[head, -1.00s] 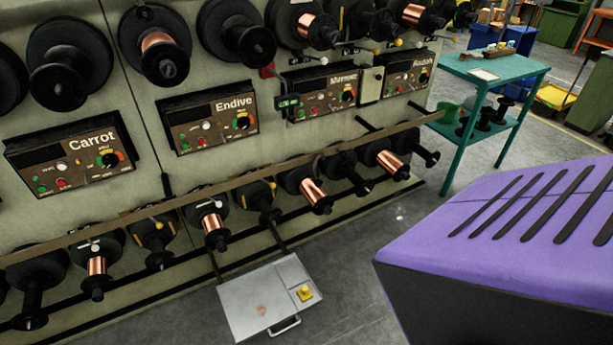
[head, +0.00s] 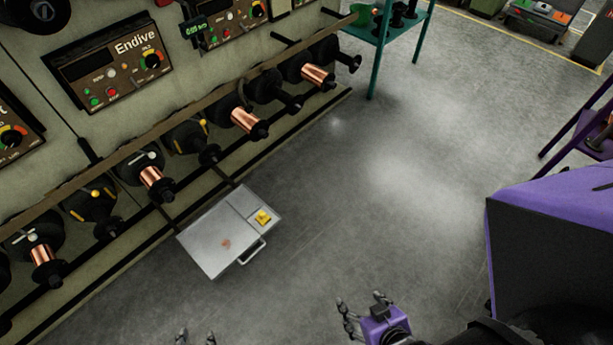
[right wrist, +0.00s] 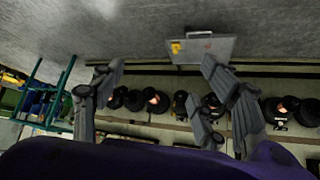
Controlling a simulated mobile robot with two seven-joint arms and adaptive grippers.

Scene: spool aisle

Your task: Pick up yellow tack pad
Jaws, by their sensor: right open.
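The yellow tack pad (head: 263,217) lies on the right part of a grey metal tray or panel (head: 211,240) low beside the spool rack. It also shows as a small yellow patch in the right wrist view (right wrist: 176,47), at the top. My right gripper (head: 362,300) is open and empty at the bottom of the head view, to the right of and nearer than the pad. Its fingers (right wrist: 160,85) are spread in the right wrist view. Only the fingertips of my left gripper (head: 196,337) show at the bottom edge, so its opening is unclear.
The rack with several copper and black spools (head: 245,120) stands behind the tray. A handle (head: 253,252) sticks out from the tray's front edge. A teal table (head: 376,75) is at the back, a purple stand (head: 577,128) at right. The floor between is clear.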

